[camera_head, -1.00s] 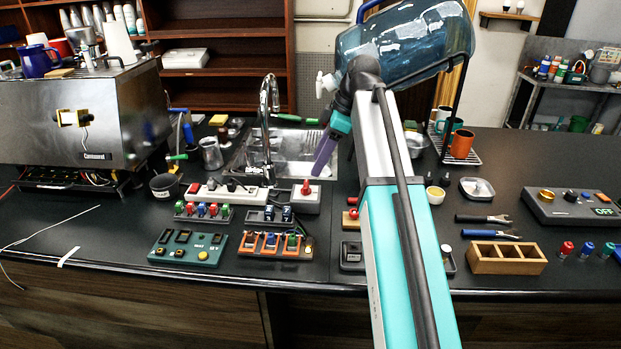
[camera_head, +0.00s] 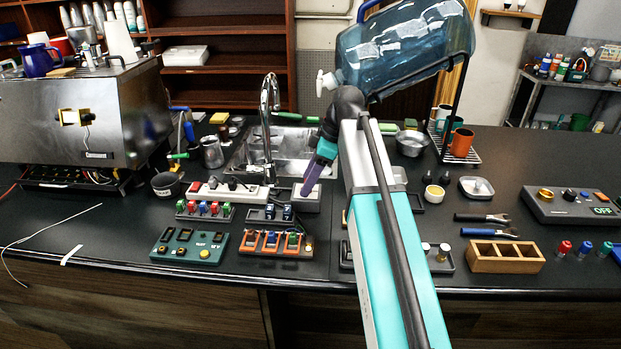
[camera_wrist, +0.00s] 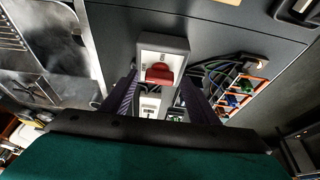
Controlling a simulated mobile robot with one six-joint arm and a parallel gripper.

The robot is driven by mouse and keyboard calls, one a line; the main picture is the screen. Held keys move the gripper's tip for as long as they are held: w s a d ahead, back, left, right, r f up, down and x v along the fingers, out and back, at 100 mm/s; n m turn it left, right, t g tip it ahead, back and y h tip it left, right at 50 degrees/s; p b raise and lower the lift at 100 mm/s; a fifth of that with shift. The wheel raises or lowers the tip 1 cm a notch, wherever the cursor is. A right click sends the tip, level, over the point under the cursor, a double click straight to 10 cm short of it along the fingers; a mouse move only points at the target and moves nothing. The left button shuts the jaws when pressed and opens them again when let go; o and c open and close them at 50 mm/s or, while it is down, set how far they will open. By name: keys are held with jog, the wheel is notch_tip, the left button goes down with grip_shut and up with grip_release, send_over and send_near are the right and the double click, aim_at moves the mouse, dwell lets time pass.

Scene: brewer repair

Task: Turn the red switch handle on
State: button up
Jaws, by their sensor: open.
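The red switch handle (camera_wrist: 160,73) sits on a light grey switch box (camera_wrist: 163,45) in the wrist view. My gripper (camera_wrist: 159,80) is open, with one dark purple finger on each side of the handle. I cannot tell whether the fingers touch it. In the head view the switch box (camera_head: 308,204) stands on the counter right of the white power strip. My gripper (camera_head: 305,192) points down at the box there and hides the handle.
The white power strip (camera_head: 222,194) is left of the box. The sink (camera_head: 285,150) and its tap (camera_head: 266,120) are behind. Connector racks (camera_head: 276,243) and a green panel (camera_head: 188,247) lie in front to the left. A wooden tray (camera_head: 505,257) is at right.

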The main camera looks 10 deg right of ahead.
jog(key=shift+c, duration=0.2)
jog(key=c, duration=1)
jog(key=shift+d, duration=0.1)
